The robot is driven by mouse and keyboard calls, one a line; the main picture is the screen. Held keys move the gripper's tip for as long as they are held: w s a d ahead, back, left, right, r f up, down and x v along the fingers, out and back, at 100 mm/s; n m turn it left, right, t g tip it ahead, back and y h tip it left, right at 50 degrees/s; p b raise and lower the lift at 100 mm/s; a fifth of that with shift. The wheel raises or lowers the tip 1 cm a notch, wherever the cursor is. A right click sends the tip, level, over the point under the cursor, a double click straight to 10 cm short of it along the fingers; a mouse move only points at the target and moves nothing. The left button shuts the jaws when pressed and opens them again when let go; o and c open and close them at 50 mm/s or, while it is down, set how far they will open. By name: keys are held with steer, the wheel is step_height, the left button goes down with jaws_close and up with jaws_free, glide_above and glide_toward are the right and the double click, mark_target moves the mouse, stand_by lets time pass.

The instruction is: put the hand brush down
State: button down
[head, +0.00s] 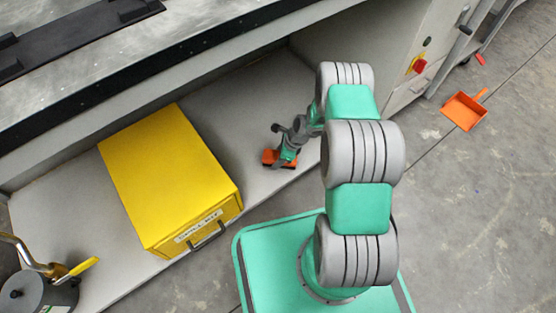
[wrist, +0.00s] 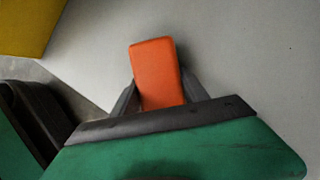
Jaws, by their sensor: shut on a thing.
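The hand brush is orange and shows in the wrist view (wrist: 156,72) between the two dark fingers of my gripper (wrist: 160,98). My gripper is shut on it. In the head view the orange brush (head: 270,157) shows at the end of my arm, over the grey shelf (head: 262,105), to the right of the yellow box. My gripper (head: 281,158) is small there and partly covers the brush. I cannot tell whether the brush touches the shelf or hangs just above it.
A yellow box (head: 165,170) with a label and a handle stands on the shelf to the left. A steel ledge (head: 100,95) runs above the shelf. An orange dustpan (head: 463,111) lies on the floor at the right. The shelf around the brush is clear.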

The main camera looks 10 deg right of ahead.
steer(key=c, duration=0.6)
jaws_free()
steer(key=shift+r, duration=0.2)
steer(key=p+v, duration=0.5)
steer(key=v, duration=0.7)
steer(key=shift+f+p, duration=0.1)
steer(key=shift+p, duration=0.25)
